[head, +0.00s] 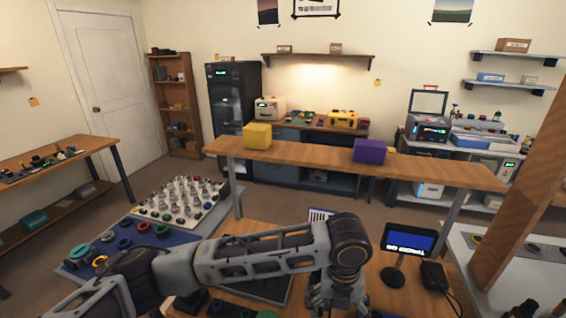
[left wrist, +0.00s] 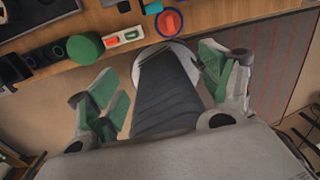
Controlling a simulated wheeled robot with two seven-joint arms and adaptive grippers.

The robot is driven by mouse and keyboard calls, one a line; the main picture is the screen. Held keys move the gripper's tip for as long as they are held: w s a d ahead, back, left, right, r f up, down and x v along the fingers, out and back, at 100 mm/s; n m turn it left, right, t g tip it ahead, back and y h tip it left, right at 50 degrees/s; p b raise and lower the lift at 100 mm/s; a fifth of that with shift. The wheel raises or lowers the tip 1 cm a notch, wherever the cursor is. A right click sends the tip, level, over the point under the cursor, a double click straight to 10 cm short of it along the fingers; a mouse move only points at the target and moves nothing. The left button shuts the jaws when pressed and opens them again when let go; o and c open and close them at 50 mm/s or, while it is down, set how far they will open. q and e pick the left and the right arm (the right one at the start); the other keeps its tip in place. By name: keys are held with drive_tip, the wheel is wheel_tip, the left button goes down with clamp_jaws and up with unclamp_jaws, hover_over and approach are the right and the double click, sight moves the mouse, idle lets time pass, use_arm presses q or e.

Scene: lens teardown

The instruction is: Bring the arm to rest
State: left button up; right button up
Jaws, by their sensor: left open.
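My left arm (head: 260,258) comes in from the left in the head view, reaches across the front of the near table and bends down at its right end. Its gripper cannot be made out in that view. In the left wrist view my left gripper (left wrist: 163,88) is open, with its green-padded fingers apart. I see nothing held between them. A dark grey shape with a pale rim shows behind the fingers, probably part of my own body. The gripper appears beside the wooden table edge (left wrist: 220,38). My right gripper is in neither view.
The near table holds a small screen (head: 396,240) and a black box (head: 434,277). In the wrist view a green round part (left wrist: 85,47) and a blue ring with a red piece (left wrist: 168,24) lie near the edge. A shelf bench (head: 310,160) stands behind.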

use_arm(q)
drive_tip(key=s+a+f+m+t, duration=0.15)
drive_tip(key=a+f+m, duration=0.35)
drive_tip(key=a+m, duration=0.7)
drive_tip(key=s+a+f+m+t, duration=0.1)
drive_tip(key=s+a+f+m, duration=0.3)
drive_tip(key=a+m, duration=0.7)
drive_tip(key=s+a+f+m+t, duration=0.1)
drive_tip(key=a+f+m, duration=0.5)
drive_tip(key=a+m, duration=0.6)
wheel_tip(320, 180, down, 33)
drive_tip(key=s+g, duration=0.1)
drive_tip(key=s, duration=0.2)
drive_tip(key=s+a+f, duration=0.2)
drive_tip(key=s+f, duration=0.8)
drive_tip(key=s, duration=0.1)
drive_tip(key=s+a+f+g, duration=0.1)
drive_tip(key=s+a+f, duration=0.1)
drive_tip(key=s+f, duration=0.8)
drive_tip(key=shift+s+f+m+y+b, duration=0.2)
drive_tip(key=shift+s+m+y+b, duration=0.1)
drive_tip(key=shift+s+b, duration=0.25)
